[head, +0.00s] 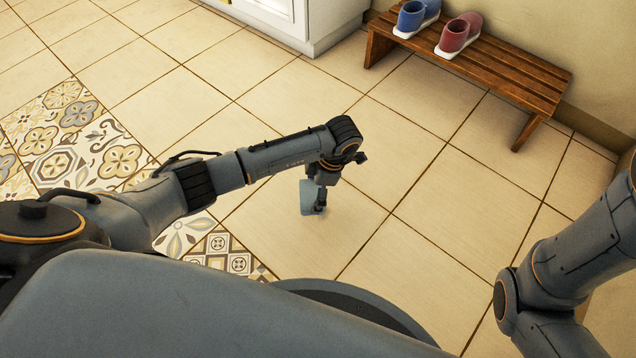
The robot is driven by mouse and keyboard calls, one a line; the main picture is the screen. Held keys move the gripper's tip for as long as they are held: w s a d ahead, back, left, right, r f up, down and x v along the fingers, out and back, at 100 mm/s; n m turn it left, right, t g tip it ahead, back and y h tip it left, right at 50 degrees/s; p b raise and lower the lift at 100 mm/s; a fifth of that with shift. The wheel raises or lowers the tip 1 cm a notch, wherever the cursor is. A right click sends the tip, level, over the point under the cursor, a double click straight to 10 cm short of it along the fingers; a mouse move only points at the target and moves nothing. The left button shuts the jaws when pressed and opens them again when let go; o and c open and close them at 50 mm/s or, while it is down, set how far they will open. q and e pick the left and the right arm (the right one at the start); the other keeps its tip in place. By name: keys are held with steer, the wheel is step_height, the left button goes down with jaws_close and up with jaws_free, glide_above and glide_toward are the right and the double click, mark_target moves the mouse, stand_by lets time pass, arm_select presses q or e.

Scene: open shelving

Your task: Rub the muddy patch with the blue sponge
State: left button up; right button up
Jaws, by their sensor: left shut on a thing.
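My left gripper (319,201) is at the end of the left arm, pointing down over the cream floor tiles in the middle of the head view. It is shut on the blue sponge (307,198), which shows as a small grey-blue block on the left side of the fingers. The sponge is low over the floor; I cannot tell whether it touches the tile. No muddy patch can be made out; the floor under the sponge and gripper is partly hidden. My right arm comes in at the right, but its gripper is outside the picture.
A wooden slatted bench (480,62) stands against the wall at upper right, with blue shoes (411,17) and red shoes (459,35) on it. A white cabinet (318,22) is at the top. Patterned tiles (62,135) lie at left. The central floor is clear.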

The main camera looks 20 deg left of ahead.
arm_select(q)
steer(key=shift+r+p, duration=0.7)
steer(key=shift+r, duration=0.5)
steer(key=shift+f, duration=0.1)
